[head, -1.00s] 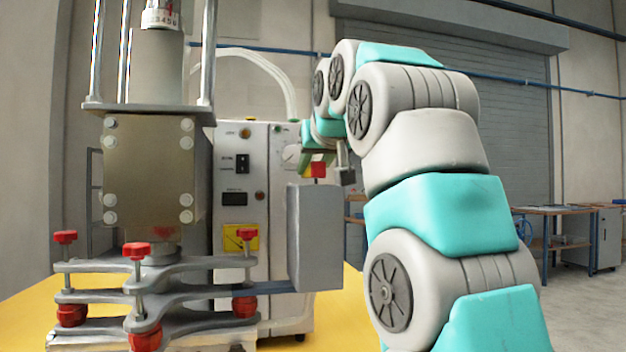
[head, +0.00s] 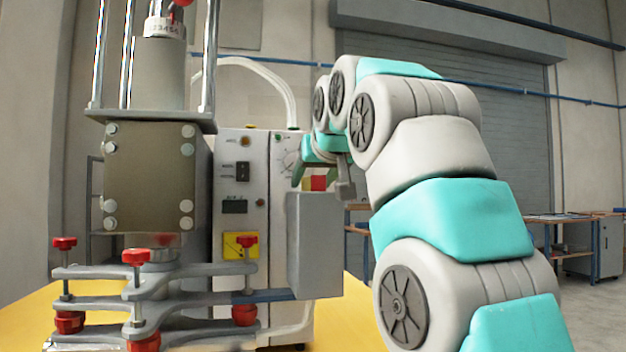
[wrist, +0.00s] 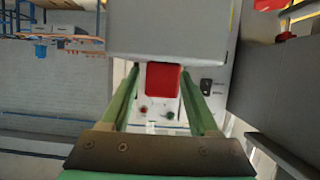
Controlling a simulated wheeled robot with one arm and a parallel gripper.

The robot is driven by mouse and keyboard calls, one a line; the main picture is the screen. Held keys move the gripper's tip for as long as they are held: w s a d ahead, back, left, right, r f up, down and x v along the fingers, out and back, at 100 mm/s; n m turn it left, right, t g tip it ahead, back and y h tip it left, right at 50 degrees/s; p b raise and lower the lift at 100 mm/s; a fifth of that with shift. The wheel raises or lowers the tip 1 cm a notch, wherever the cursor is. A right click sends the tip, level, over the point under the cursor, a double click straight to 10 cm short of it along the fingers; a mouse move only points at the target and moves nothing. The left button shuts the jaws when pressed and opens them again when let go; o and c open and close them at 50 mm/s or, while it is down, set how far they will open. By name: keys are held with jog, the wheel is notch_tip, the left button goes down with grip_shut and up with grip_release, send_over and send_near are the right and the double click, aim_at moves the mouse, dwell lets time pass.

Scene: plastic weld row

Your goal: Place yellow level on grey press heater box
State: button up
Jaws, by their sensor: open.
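The grey heater box (head: 315,245) juts out from the press's right side, and its grey face also fills the top middle of the wrist view (wrist: 170,30). A small red block (head: 315,183) shows at the box's top edge. In the wrist view a red block (wrist: 163,78) lies between my gripper's green fingers, against the box's edge. I cannot tell whether it is an end of the level, as no yellow level body shows. My gripper (wrist: 159,68) is open, its fingers apart on both sides of the red block. In the head view it is partly hidden.
The press (head: 150,180) with red-knobbed clamp plates (head: 200,270) stands at left on a yellow table (head: 25,315). A white control cabinet (head: 240,170) with a yellow label is behind the box.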

jog(key=shift+r, duration=0.1)
jog(key=shift+s+r, duration=0.1)
jog(key=shift+s, duration=0.05)
jog(key=v, duration=1.1)
jog(key=shift+s+d+r, duration=0.15)
jog(key=shift+s, duration=0.15)
